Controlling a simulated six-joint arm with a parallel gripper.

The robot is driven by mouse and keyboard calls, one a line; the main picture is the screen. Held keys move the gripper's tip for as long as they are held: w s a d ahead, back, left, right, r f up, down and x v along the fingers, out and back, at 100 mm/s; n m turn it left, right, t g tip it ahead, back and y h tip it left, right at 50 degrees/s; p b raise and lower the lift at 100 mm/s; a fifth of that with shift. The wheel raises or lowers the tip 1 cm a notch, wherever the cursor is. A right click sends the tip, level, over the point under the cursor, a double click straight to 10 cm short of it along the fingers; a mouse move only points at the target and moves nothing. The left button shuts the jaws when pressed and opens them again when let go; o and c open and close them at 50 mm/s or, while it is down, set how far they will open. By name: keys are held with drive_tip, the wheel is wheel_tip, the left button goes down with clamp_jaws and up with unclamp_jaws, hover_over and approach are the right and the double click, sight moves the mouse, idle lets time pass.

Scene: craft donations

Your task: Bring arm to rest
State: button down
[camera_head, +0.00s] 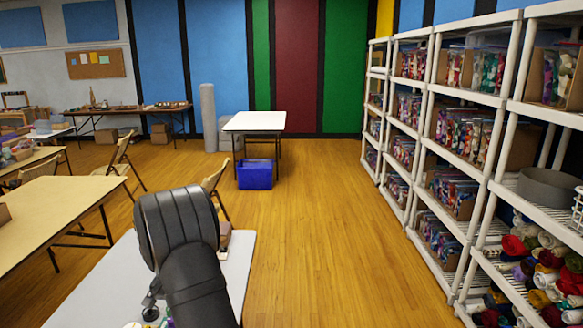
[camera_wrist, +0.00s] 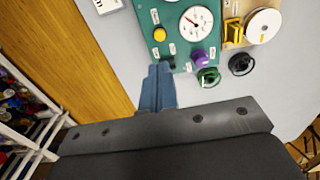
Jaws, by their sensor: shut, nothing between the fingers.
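My gripper (camera_wrist: 158,88) shows in the wrist view with its blue-grey fingers pressed together and nothing between them. The fingertips overlap the near edge of a green panel (camera_wrist: 149,27) in the picture; I cannot tell whether they touch it. The panel carries a white dial gauge (camera_wrist: 196,22), a yellow button (camera_wrist: 159,34) and a purple knob (camera_wrist: 201,58). In the head view, my dark arm rises over the white table (camera_head: 98,292), and my gripper is hidden there.
White shelves (camera_head: 498,165) with bagged yarn stand along the right. A blue bin (camera_head: 255,174) sits under a far white table (camera_head: 257,121). A tan table (camera_head: 58,205) and folding chairs (camera_head: 118,160) are at left. The wooden floor (camera_head: 318,220) between is clear.

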wheel_tip(320, 180, up, 6)
drive_tip(key=shift+f, duration=0.1)
idle(0.4)
drive_tip(key=c, duration=1.1)
unclamp_jaws()
drive_tip(key=o, duration=0.3)
drive_tip(key=shift+s+a+r, duration=0.1)
drive_tip(key=shift+s+r, duration=0.05)
drive_tip(key=shift+r, duration=0.05)
drive_tip(key=o, duration=0.8)
drive_tip(key=s+r, duration=0.1)
drive_tip(key=s+a+r, duration=0.1)
drive_tip(key=s+r, duration=0.1)
drive_tip(key=r, duration=0.1)
drive_tip(key=shift+s+a, duration=0.15)
drive_tip(key=shift+a, duration=0.1)
drive_tip(key=shift+c, duration=0.2)
drive_tip(key=shift+o, duration=0.2)
drive_tip(key=s+a+r, duration=0.1)
drive_tip(key=s+r, duration=0.9)
drive_tip(key=s, duration=0.1)
drive_tip(key=shift+a, duration=0.4)
wheel_tip(320, 180, down, 10)
drive_tip(key=shift+s+r, duration=0.25)
drive_tip(key=shift+s, duration=0.2)
